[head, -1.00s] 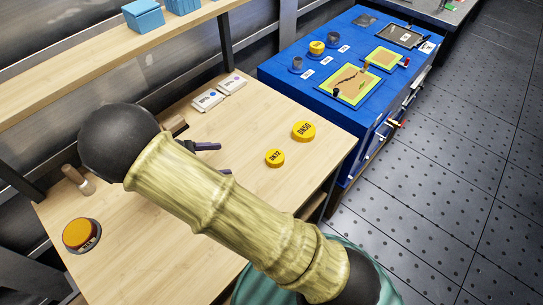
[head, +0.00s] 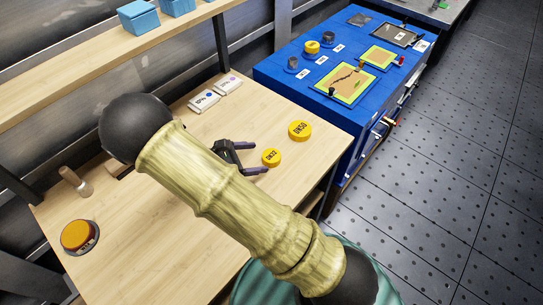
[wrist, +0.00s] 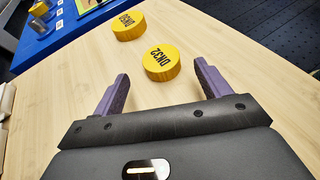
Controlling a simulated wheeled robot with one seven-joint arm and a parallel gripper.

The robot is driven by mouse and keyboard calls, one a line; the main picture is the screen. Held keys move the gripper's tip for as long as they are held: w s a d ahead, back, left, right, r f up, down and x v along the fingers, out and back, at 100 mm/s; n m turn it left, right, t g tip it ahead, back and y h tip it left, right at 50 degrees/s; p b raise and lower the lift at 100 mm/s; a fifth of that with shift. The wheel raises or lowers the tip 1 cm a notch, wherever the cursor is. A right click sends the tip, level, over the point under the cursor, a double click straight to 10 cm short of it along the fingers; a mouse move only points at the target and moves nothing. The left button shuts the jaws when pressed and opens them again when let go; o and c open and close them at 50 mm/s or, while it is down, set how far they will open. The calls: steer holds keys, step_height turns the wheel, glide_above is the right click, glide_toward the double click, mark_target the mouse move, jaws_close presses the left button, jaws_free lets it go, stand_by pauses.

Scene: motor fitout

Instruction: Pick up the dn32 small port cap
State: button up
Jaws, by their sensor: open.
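The DN32 small port cap (head: 271,157) is a small yellow disc with dark lettering, lying on the wooden bench. In the wrist view the DN32 cap (wrist: 161,63) lies just beyond and between the two purple fingertips. My gripper (head: 247,157) is open and empty, with its fingers pointing at the cap from the left. In the wrist view my gripper (wrist: 161,78) shows both fingers spread wider than the cap. The larger yellow DN50 cap (head: 300,131) lies a little behind it; it also shows in the wrist view (wrist: 129,26).
A blue cabinet (head: 300,92) with fittings stands right of the wooden bench (head: 190,235). White labelled boxes (head: 205,101) lie at the back. An orange round piece (head: 76,235) and a wooden-handled tool (head: 72,180) are at left. A shelf (head: 100,58) overhangs the back.

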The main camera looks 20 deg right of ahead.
mark_target(266, 158)
steer(key=shift+d, duration=0.15)
steer(key=shift+x, duration=2.6)
steer(key=shift+f, duration=0.15)
steer(key=c, duration=1)
